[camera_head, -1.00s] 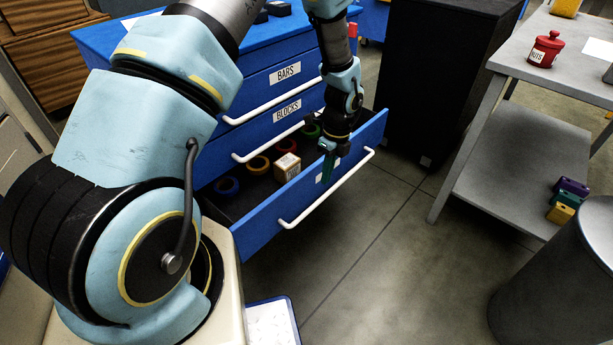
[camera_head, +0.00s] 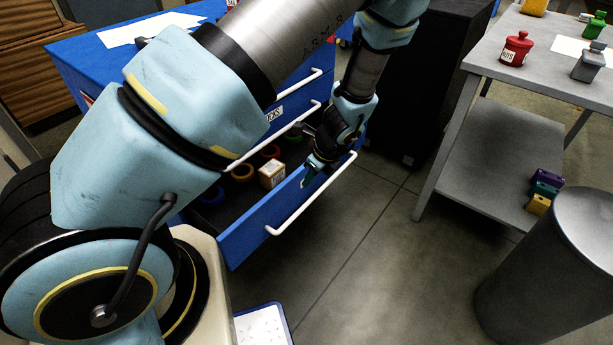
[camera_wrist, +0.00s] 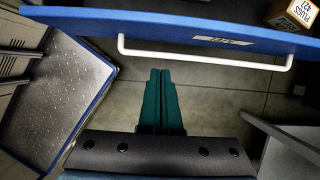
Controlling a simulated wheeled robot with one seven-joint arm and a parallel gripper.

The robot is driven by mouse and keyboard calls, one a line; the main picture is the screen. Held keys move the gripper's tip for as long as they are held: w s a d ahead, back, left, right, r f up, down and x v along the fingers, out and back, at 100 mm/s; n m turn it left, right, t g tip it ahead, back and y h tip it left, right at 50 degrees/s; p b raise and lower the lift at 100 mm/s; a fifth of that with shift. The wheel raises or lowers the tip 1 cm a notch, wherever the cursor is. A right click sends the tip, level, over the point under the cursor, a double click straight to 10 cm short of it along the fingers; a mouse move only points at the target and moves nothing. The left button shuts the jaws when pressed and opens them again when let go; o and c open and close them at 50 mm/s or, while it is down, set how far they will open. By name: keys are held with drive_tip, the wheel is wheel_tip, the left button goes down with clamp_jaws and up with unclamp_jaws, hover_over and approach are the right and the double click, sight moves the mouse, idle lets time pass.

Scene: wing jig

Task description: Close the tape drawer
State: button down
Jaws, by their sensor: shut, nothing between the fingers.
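The open bottom drawer (camera_head: 243,240) has a blue front with a long white handle (camera_head: 290,212). It is pulled well out of the blue cabinet and holds colored tape rolls (camera_head: 243,171) and a cardboard box (camera_head: 271,174). In the wrist view the drawer front (camera_wrist: 150,20) spans the top, with the handle (camera_wrist: 200,57) below it and a label too blurred to read. My gripper (camera_head: 308,180) is at the drawer front in the head view. Its green fingers (camera_wrist: 160,75) are shut and empty, just short of the handle in the wrist picture, on its outer side.
The blue cabinet (camera_head: 75,50) has further drawers above, which look shut. A grey bin (camera_head: 550,270) stands front right. A blue-rimmed tray (camera_head: 262,325) lies below. The floor before the drawer is clear.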

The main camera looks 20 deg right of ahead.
sight(291, 184)
drive_tip(key=shift+w+a+f+p, duration=0.1)
drive_tip(key=shift+w+a+f, duration=0.5)
drive_tip(key=shift+w+f, duration=0.45)
drive_tip(key=shift+w+a+f+p, duration=0.15)
drive_tip(key=shift+w+a+f, duration=0.4)
drive_tip(key=shift+w+f, duration=0.4)
drive_tip(key=shift+w+a+f+p, duration=0.1)
drive_tip(key=shift+w+a+f, duration=0.6)
drive_tip(key=shift+f, duration=0.55)
drive_tip(key=shift+w, duration=0.15)
drive_tip(key=w+a, duration=0.5)
drive_tip(key=w, duration=0.2)
drive_tip(key=shift+w, duration=0.4)
